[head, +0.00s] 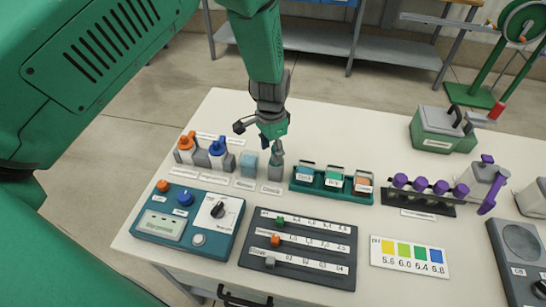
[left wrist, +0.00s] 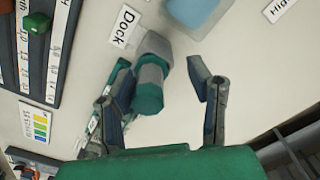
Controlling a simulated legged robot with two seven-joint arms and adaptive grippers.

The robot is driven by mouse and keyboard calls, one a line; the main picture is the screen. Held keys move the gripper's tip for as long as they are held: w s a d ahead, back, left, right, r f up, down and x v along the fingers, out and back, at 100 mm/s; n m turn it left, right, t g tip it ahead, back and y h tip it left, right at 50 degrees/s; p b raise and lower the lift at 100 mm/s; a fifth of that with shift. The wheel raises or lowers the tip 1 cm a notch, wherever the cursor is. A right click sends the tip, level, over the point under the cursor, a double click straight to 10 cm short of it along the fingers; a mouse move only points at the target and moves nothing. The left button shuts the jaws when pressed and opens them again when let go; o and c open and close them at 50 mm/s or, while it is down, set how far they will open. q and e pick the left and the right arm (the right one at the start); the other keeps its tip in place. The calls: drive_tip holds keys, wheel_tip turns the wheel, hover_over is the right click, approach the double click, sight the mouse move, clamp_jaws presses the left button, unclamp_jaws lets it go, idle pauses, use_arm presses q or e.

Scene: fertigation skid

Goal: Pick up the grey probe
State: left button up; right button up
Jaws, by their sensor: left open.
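A small grey piece with a dull green top (head: 277,169) stands upright behind a label on the white table. It looks like the grey probe, but I cannot be sure. In the left wrist view a grey block with a green cylinder (left wrist: 149,92) sits beside the "Dock" label. My left gripper (head: 262,132) is over this spot, pointing down. In the left wrist view its fingers (left wrist: 155,85) are spread, with the green cylinder between them, nearer the left finger. I see no grip on it; contact is unclear. My right gripper is not in view.
A light blue block (head: 249,165) stands just left of the grey piece. Orange (head: 186,142) and blue (head: 217,148) topped fittings stand further left. A green rack (head: 318,189) is close on the right. A teal control box (head: 188,222) and dark slider panel (head: 300,248) lie in front.

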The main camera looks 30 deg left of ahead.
use_arm(q)
drive_tip(key=shift+f, duration=0.65)
drive_tip(key=shift+d+f, duration=0.15)
drive_tip(key=shift+d, duration=1.1)
drive_tip(key=shift+c, duration=1.3)
drive_tip(key=shift+d+r, duration=0.1)
drive_tip(key=shift+r, duration=0.1)
drive_tip(key=c, duration=0.7)
clamp_jaws()
drive_tip(key=shift+a+f, duration=0.15)
drive_tip(key=shift+a, duration=0.8)
drive_tip(key=r, duration=0.3)
drive_tip(key=d+r, duration=0.1)
drive_tip(key=r, duration=0.5)
drive_tip(key=shift+d+r, duration=0.15)
drive_tip(key=shift+a+r+p, duration=0.25)
drive_tip(key=shift+r+p, duration=0.1)
drive_tip(key=shift+r, duration=0.6)
drive_tip(key=shift+w+a+r, duration=0.1)
drive_tip(key=shift+a+r, duration=0.05)
drive_tip(key=shift+r, duration=0.1)
drive_tip(key=shift+a, duration=0.15)
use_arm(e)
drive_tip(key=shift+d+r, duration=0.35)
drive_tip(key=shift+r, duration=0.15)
